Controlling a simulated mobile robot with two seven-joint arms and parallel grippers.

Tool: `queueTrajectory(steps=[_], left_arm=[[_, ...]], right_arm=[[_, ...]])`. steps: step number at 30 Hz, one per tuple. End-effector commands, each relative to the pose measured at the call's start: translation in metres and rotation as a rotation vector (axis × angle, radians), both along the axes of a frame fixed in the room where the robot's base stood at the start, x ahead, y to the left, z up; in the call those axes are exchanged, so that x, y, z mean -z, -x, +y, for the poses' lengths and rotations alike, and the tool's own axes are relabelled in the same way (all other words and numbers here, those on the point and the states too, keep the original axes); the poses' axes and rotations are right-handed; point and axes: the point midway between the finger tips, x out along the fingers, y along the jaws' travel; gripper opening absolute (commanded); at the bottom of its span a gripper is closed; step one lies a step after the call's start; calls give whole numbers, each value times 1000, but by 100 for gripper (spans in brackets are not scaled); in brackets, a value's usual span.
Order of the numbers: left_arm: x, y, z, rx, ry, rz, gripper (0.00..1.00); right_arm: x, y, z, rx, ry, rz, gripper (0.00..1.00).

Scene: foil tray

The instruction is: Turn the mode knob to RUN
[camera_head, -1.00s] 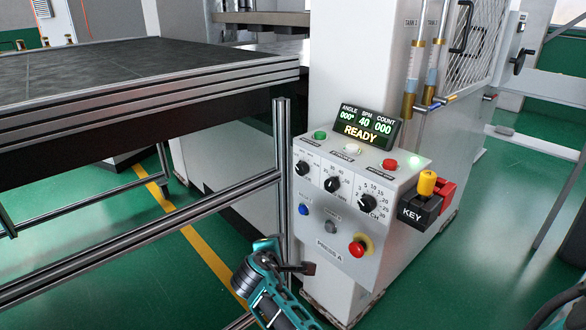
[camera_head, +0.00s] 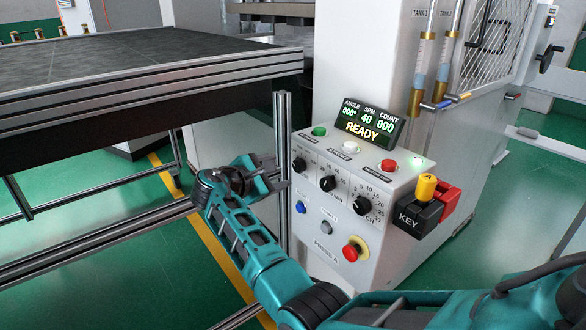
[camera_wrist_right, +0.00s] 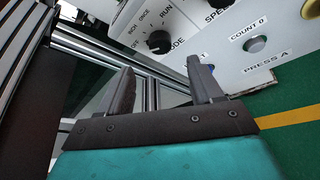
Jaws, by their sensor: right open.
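The mode knob (camera_head: 299,164) is the black leftmost knob on the sloped face of the control box. In the right wrist view the knob (camera_wrist_right: 159,42) sits among the INCH, ONCE and RUN labels, with MODE printed beside it. I cannot tell for sure which label it points to. My right gripper (camera_head: 276,179) is open and empty, just left of the box and slightly below the knob. In the right wrist view its fingers (camera_wrist_right: 162,76) are apart, and the knob lies beyond their tips, not touched. My left gripper is not in view.
A metal frame post (camera_head: 282,200) stands close by the gripper and box. The box carries a READY display (camera_head: 370,128), an SPM knob (camera_head: 327,184), another dial (camera_head: 361,205), several buttons, a red stop button (camera_head: 351,252) and a KEY block (camera_head: 420,216). A dark table (camera_head: 130,70) is at left.

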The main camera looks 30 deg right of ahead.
Motion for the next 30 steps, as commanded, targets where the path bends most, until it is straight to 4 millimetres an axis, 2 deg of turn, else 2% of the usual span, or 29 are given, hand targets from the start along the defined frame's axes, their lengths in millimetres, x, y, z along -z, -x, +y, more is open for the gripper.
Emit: queueTrajectory(steps=[1, 6, 12, 17, 25, 30], left_arm=[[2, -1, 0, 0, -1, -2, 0], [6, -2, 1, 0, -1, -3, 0], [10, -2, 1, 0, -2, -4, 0], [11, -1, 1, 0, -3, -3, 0], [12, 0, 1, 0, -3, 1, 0], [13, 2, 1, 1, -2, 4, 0]], right_arm=[[4, -3, -12, 4, 1, 1, 65], [14, -16, -42, 2, 1, 0, 65], [23, -25, -65, 1, -1, 0, 65], [25, -29, -73, -2, -1, -1, 65], [25, -29, -73, -1, -2, -2, 65], [25, -29, -73, -1, -2, -2, 49]])
